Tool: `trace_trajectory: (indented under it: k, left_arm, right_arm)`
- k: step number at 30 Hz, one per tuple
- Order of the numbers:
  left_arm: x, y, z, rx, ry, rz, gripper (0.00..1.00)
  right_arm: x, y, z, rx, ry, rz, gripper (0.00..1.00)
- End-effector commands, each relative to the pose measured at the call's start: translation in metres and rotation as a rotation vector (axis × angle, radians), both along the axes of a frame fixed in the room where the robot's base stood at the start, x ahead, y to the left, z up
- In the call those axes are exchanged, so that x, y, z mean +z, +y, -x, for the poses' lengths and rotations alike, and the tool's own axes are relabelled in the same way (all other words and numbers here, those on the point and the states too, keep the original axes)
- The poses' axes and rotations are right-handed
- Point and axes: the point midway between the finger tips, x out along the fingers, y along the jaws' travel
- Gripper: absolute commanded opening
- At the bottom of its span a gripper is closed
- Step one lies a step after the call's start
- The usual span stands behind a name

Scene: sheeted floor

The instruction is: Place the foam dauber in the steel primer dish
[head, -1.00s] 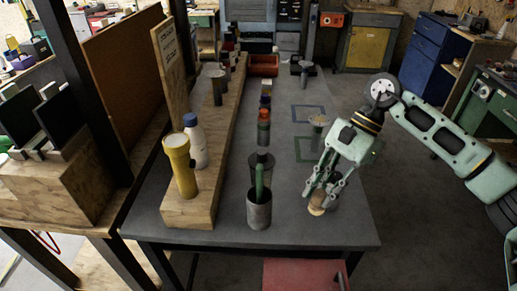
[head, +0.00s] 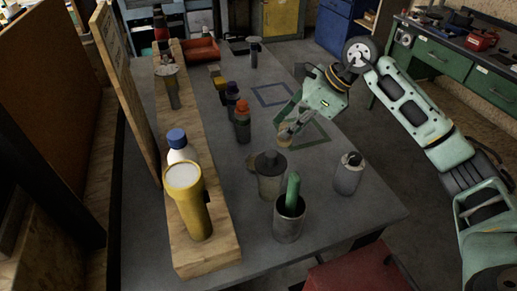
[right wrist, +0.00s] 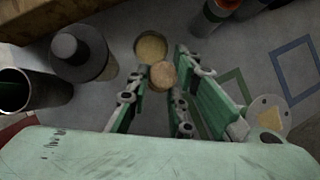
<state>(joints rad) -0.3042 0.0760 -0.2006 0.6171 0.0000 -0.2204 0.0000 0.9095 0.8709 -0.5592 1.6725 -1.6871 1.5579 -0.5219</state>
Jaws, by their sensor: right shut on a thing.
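The foam dauber (head: 284,140) is held by my right gripper (head: 291,133), and its round tan face (right wrist: 163,76) shows between the fingers in the right wrist view. The fingers are shut on it, above the table. A small round dish with a yellowish inside, seemingly the steel primer dish (right wrist: 151,46), lies just beyond the dauber in the wrist view. In the head view the dish (head: 252,162) is partly hidden behind the dark-lidded can. The dauber looks raised and beside it, not in it. My left gripper is out of view.
A dark-lidded can (head: 270,178), a cup with a green item (head: 288,220) and a grey canister (head: 348,175) stand near the front. An orange-capped bottle (head: 242,124) stands behind. Green and blue outlines mark the tabletop.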

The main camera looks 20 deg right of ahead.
Motion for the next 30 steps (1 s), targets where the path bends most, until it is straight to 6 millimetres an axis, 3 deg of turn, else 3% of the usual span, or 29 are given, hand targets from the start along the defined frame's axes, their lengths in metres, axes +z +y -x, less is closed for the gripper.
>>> trace_trajectory:
  k: [3, 10, 14, 22, 30]
  left_arm:
    - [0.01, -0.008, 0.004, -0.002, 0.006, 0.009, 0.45]
    - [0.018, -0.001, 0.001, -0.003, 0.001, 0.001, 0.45]
    - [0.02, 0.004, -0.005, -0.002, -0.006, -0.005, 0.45]
    - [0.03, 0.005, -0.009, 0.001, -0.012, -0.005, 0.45]
    - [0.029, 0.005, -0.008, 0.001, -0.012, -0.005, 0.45]
  right_arm:
    - [-0.014, 0.03, -0.005, 0.007, 0.002, -0.003, 0.0]
    - [-0.036, 0.063, -0.015, 0.004, 0.0, -0.001, 0.0]
    - [-0.044, 0.069, -0.016, 0.002, 0.002, -0.001, 0.0]
    - [-0.078, 0.068, -0.016, 0.002, 0.001, -0.001, 0.0]
    - [-0.082, 0.068, -0.016, 0.003, -0.001, 0.0, 0.0]
